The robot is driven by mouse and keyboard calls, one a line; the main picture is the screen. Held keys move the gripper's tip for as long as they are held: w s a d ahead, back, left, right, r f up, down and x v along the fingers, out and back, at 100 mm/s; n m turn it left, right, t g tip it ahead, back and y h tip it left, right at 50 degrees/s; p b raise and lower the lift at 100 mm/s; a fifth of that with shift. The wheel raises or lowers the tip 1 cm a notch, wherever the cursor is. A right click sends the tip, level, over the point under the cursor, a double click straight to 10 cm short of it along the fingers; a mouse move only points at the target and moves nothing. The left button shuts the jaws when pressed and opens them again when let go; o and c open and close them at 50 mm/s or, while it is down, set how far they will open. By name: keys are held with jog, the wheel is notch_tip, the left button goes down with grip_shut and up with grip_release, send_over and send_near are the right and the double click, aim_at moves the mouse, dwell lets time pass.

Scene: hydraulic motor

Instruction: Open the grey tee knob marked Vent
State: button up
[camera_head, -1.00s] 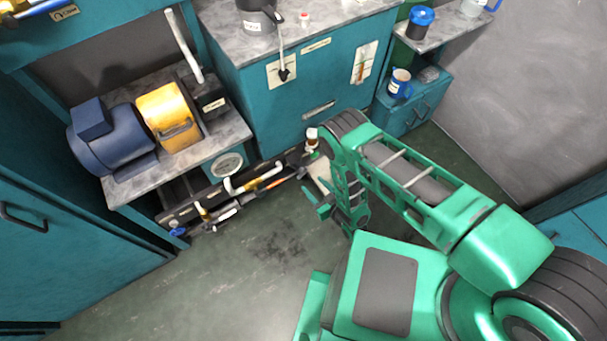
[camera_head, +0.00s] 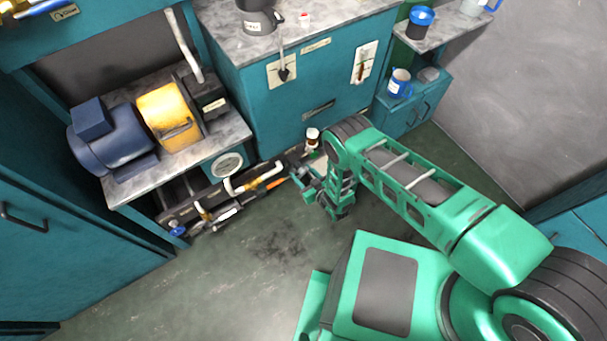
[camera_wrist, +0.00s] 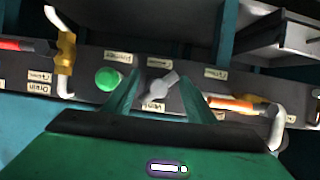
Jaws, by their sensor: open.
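The grey tee knob (camera_wrist: 160,84) shows in the wrist view on a dark manifold panel, with a label reading Vent (camera_wrist: 153,105) just below it. Its bar is tilted, upper right to lower left. My gripper (camera_wrist: 157,78) is open, its two green fingers to the left and right of the knob, which appears between them. I cannot tell whether either finger touches it. In the head view my gripper (camera_head: 302,182) is low, in front of the pipework, and the knob cannot be made out there.
A round green knob (camera_wrist: 108,79) sits just left of my left finger. A pipe with a red-orange section (camera_wrist: 232,104) is close to the right finger. A brass valve (camera_wrist: 65,62) is farther left. Open floor (camera_head: 240,270) lies in front of the cabinets.

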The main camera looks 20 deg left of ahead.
jog(key=c, duration=1.2)
jog(key=o, duration=1.2)
jog(key=v, duration=1)
jog(key=shift+s+d+r, duration=0.2)
jog(key=shift+d, duration=0.05)
